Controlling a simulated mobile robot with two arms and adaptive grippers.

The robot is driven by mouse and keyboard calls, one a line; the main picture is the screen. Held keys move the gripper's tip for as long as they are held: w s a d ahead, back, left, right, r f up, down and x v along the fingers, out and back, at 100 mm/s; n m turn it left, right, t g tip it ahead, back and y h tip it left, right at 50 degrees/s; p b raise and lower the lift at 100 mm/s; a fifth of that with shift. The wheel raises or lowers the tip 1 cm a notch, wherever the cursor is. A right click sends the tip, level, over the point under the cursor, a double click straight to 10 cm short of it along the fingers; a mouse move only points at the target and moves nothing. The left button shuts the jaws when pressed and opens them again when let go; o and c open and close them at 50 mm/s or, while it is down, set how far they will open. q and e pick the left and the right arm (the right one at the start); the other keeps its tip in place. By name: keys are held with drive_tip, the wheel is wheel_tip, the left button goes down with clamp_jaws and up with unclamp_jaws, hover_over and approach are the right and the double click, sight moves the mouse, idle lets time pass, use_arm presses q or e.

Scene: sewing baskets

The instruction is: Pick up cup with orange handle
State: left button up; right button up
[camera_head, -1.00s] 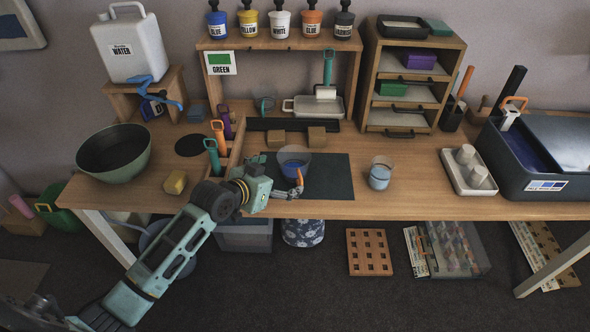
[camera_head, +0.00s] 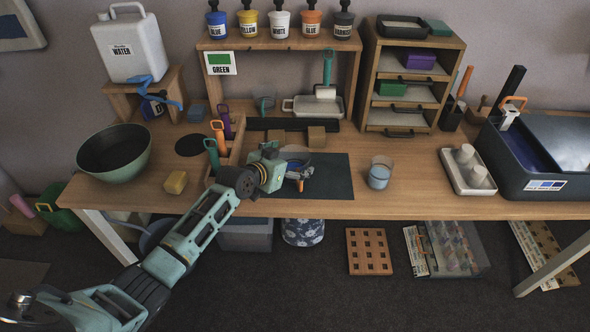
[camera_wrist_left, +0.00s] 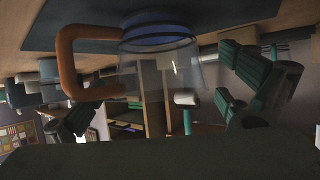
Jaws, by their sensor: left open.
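The clear cup with the orange handle (camera_wrist_left: 160,45) holds blue liquid and stands on the dark mat (camera_head: 330,178). The wrist picture is upside down. The cup's orange handle (camera_wrist_left: 66,62) shows there on the left. In the head view the cup (camera_head: 297,166) is partly hidden by my left gripper (camera_head: 287,173). In the left wrist view the fingers of my left gripper (camera_wrist_left: 160,98) are spread wide, with the cup and handle between and just beyond them. I see no clear contact. My right gripper is not in view.
A second clear cup with bluish liquid (camera_head: 380,174) stands right of the mat. A wooden caddy (camera_head: 231,157) with colored-handled tools, a yellow block (camera_head: 175,182) and a green bowl (camera_head: 114,153) are on the left. A white tray (camera_head: 462,185) is on the right.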

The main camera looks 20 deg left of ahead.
use_arm(q)
drive_tip(key=shift+s, duration=0.1)
drive_tip(key=c, duration=1.3)
drive_tip(key=shift+o, duration=0.2)
drive_tip(key=shift+r, duration=0.1)
